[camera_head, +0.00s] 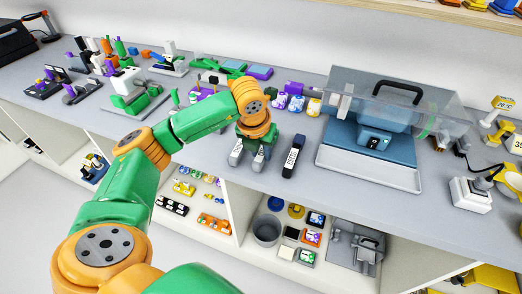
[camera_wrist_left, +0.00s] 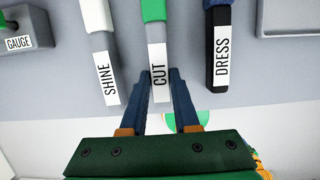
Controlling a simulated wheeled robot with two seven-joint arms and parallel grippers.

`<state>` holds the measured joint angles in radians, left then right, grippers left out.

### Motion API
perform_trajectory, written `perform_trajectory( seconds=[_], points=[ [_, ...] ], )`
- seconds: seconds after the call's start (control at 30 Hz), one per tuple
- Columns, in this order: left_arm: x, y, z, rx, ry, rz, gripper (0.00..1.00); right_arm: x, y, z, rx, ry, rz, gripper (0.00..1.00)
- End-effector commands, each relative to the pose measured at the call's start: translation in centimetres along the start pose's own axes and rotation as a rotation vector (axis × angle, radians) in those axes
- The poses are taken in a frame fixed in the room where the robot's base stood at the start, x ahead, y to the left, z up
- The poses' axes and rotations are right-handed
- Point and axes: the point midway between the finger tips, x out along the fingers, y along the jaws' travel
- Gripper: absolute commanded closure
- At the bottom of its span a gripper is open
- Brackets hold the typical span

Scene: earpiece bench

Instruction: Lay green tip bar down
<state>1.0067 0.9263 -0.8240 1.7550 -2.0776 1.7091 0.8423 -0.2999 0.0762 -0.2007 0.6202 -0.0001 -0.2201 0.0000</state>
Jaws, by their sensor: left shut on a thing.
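The green tip bar (camera_wrist_left: 157,55) is grey with a green end and a white label reading CUT. In the left wrist view it lies between the bars labelled SHINE (camera_wrist_left: 104,70) and DRESS (camera_wrist_left: 218,60). My left gripper (camera_wrist_left: 160,78) is shut on its near, labelled end, one dark blue finger on each side. In the head view my left gripper (camera_head: 257,146) is at the bench's front edge and partly hides the bar (camera_head: 258,160). I cannot tell whether the bar touches the bench. My right gripper is not in view.
The DRESS bar (camera_head: 293,156) lies close on the right, the SHINE bar (camera_head: 236,153) close on the left. A blue machine under a clear cover stands on a tray (camera_head: 368,172) farther right. Small jars (camera_head: 296,103) stand behind. Open shelves lie below the edge.

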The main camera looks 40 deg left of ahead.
Motion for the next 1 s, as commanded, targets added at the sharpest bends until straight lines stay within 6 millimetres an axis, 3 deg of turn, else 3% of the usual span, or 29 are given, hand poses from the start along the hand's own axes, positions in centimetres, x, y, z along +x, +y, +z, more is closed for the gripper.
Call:
perform_trajectory(
  seconds=[0.67, 0.7, 0.8, 0.83, 1.0],
  points=[
    [0.67, -0.01, -0.18, 0.0, -0.001, 0.0, 1.0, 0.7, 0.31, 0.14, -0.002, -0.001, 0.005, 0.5],
    [0.67, -0.01, -0.18, 0.0, -0.001, 0.0, 0.68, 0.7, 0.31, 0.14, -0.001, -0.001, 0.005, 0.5],
    [0.61, 0.0, -0.16, 0.0, -0.001, 0.0, 0.41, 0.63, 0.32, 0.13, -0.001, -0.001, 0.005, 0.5],
    [0.61, 0.0, -0.16, 0.0, -0.001, 0.0, 0.36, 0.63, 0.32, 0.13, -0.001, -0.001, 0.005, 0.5],
    [0.61, -0.01, -0.17, 0.0, 0.0, 0.0, 0.36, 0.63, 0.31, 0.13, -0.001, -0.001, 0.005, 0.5]
  ],
)
